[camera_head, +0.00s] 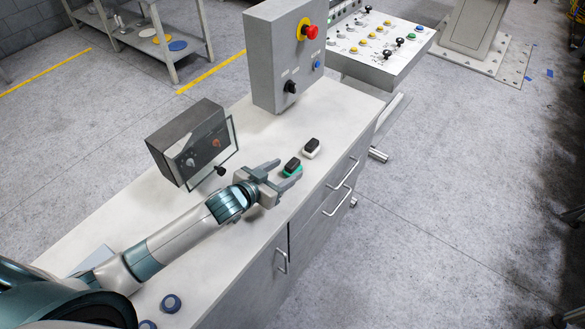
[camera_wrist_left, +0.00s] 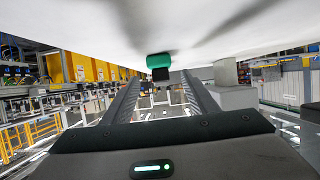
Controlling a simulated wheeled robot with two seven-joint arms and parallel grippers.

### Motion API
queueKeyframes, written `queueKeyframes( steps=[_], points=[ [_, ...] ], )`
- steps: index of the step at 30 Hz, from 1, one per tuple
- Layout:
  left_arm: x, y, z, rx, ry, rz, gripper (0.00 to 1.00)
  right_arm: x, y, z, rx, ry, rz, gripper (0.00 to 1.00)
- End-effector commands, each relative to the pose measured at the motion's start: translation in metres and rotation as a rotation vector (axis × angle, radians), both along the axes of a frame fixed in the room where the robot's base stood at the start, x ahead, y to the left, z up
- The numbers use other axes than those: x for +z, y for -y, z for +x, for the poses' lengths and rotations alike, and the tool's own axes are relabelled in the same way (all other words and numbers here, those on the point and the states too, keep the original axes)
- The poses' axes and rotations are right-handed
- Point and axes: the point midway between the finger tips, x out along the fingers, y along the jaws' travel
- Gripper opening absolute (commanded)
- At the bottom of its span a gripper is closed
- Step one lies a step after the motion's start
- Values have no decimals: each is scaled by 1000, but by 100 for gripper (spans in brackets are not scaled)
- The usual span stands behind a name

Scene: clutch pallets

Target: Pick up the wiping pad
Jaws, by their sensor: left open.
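Two small wiping pads with black grips lie on the light worktop. The green-based one (camera_head: 293,169) is nearer to me, and the white-based one (camera_head: 312,150) is just beyond it. My left gripper (camera_head: 286,172) is open and low over the worktop, with its fingertips at the two sides of the green-based pad. In the left wrist view, which is upside down, that green pad (camera_wrist_left: 159,61) shows ahead between the two open fingers (camera_wrist_left: 160,84). Whether a finger touches it cannot be told. My right gripper is not in view.
On the worktop (camera_head: 335,105), a grey box with a glass door (camera_head: 190,145) stands left of my gripper. A tall control box with a red button (camera_head: 280,60) stands behind. Two round blue-grey objects, one at the front (camera_head: 171,303), are near my arm. Drawer handles (camera_head: 342,188) line the right side.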

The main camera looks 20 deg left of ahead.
Motion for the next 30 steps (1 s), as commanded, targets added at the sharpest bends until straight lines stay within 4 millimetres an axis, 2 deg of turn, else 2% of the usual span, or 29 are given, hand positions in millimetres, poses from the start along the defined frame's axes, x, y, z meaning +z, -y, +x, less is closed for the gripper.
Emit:
queueKeyframes(
  steps=[15, 30],
  points=[
    [-23, 12, 38, 0, 2, 0, 53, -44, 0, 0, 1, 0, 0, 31],
    [-23, 14, 42, 0, 0, 0, 53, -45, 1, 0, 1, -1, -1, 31]
  ],
)
